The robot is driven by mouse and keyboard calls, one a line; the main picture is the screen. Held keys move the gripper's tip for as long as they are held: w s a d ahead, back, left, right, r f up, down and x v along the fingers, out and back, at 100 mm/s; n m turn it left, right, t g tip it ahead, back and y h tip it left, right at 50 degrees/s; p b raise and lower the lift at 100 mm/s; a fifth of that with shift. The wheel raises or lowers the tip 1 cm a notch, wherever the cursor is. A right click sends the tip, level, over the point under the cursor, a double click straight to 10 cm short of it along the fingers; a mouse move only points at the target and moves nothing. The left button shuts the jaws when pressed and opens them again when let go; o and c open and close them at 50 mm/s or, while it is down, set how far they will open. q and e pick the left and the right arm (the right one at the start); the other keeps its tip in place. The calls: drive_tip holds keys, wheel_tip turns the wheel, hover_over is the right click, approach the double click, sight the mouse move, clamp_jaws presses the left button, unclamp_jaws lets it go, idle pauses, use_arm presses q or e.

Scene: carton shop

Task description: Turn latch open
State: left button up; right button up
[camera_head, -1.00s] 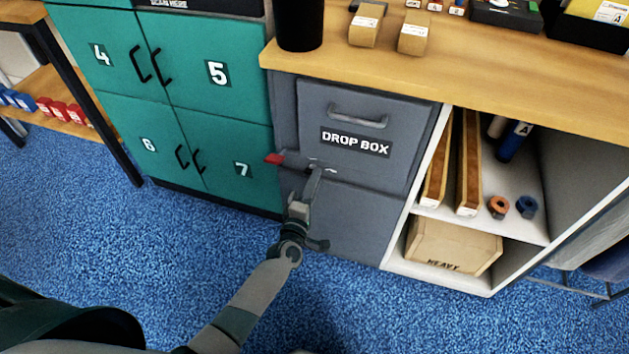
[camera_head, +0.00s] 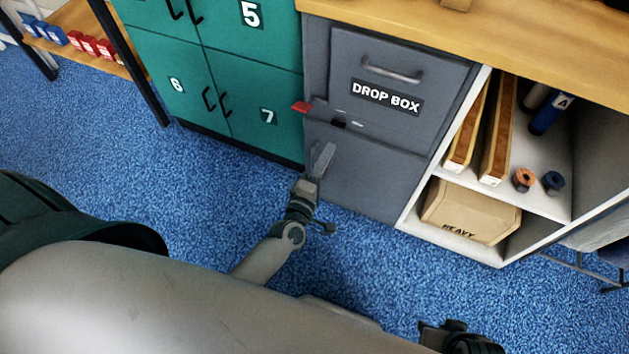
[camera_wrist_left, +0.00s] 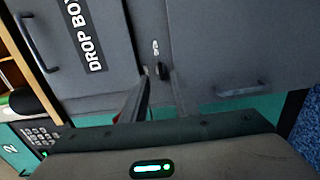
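The grey drop box (camera_head: 385,165) has a small dark latch piece (camera_head: 338,124) below its label, at the seam between upper front and lower panel. In the left wrist view the latch (camera_wrist_left: 162,70) looks like a short dark knob beside a small white mark. A red tab (camera_head: 301,107) sticks out at the box's left edge. My left gripper (camera_head: 325,155) is just below the latch, apart from it. In the left wrist view its fingers (camera_wrist_left: 160,85) are spread with nothing between them. A dark part at lower right may be my right gripper (camera_head: 458,338); its fingers are unclear.
Green lockers (camera_head: 245,85) stand left of the box. A white shelf unit (camera_head: 405,222) to the right holds long cartons and a heavy box (camera_head: 470,212). The wooden counter (camera_head: 500,40) overhangs above. Blue carpet in front is open.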

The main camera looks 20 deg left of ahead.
use_arm(q)
drive_tip(key=s, duration=0.8)
drive_tip(key=shift+s+a, duration=0.15)
drive_tip(key=shift+s, duration=0.1)
use_arm(e)
drive_tip(key=shift+w+a, duration=0.15)
drive_tip(key=shift+w, duration=0.05)
